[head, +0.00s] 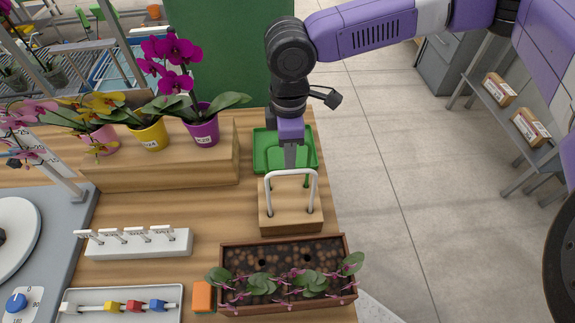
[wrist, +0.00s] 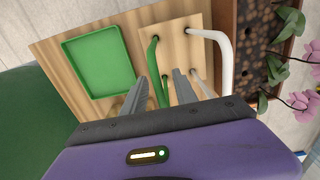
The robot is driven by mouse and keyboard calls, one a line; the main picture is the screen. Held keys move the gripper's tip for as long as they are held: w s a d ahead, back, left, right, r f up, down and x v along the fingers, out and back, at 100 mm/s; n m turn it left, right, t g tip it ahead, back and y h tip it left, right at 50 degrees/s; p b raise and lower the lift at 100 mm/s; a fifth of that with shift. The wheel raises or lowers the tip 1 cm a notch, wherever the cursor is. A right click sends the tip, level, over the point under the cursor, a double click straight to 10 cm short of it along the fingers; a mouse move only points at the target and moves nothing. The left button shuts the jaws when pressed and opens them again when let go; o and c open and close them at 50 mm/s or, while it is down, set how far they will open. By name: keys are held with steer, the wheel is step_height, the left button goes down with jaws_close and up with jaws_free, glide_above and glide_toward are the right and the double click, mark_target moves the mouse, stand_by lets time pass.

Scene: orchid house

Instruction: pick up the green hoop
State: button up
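The green hoop (wrist: 154,67) stands on a wooden block in the wrist view, beside a white hoop (wrist: 224,52). In the head view only bits of the green hoop (head: 276,181) show behind the white hoop (head: 291,173). My gripper (wrist: 160,76) points down at the block with its fingers apart, and part of the green hoop shows between them. Contact between fingers and hoop cannot be made out. In the head view my gripper (head: 290,166) is just behind the white hoop, its fingertips partly hidden.
The wooden block (head: 290,219) stands near the bench's right edge. A green tray (head: 258,150) lies behind it and a planter (head: 350,295) with seedlings in front. Potted orchids stand on a wooden step (head: 160,179) to the left; a white label rack (head: 140,243) is nearer.

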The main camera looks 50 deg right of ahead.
jaws_close()
stand_by(1.4)
